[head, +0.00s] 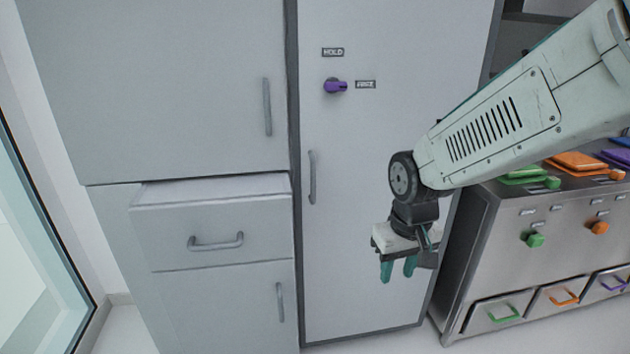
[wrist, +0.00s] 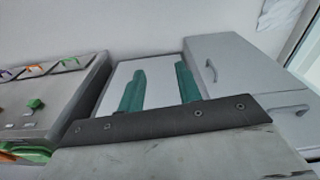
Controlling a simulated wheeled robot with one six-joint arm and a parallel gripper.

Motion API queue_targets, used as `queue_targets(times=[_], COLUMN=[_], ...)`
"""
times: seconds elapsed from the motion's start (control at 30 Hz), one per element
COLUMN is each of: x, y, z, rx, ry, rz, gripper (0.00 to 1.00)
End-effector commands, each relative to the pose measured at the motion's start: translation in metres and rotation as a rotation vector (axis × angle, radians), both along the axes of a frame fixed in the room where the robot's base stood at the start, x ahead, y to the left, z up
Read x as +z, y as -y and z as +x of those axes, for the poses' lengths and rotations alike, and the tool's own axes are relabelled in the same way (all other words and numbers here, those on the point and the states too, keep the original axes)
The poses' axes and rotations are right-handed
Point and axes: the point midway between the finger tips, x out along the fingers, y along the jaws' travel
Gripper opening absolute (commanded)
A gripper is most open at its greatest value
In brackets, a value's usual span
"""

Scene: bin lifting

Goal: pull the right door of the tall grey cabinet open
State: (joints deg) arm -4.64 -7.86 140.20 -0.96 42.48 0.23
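The tall grey cabinet's right door (head: 385,60) is a pale panel that looks shut in its dark frame. Its vertical handle (head: 312,178) is on the door's left side. A purple knob (head: 335,87) sits above it, its bar roughly level toward the FREE label (head: 365,84); a HOLD label (head: 333,51) is above. My gripper (head: 398,268) is in front of the door, lower right of the handle and apart from it. Its teal fingers (wrist: 160,88) are spread with nothing between them. The wrist view shows a pale panel behind them, probably this door; its handle is not visible there.
Left of the door, a drawer (head: 215,220) sticks out below an upper door (head: 160,80) and above a lower door (head: 225,310). A steel console (head: 480,250) with coloured knobs and small drawers stands at right. A glass panel (head: 35,230) is at far left.

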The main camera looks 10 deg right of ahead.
Motion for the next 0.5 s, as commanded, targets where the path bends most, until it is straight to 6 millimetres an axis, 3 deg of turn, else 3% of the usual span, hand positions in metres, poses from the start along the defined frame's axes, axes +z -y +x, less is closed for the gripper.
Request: queue_targets(times=[0.03, 0.3, 0.4, 0.5], x=[-0.018, -0.091, -0.105, -0.107], y=[-0.005, -0.037, -0.050, -0.063], z=[0.022, 0.158, 0.203, 0.243], rx=[0.009, 0.060, 0.076, 0.088], ry=[0.035, 0.416, 0.597, 0.793], rz=[0.002, 0.048, 0.077, 0.110], gripper=[0.34, 0.34, 0.34, 0.34])
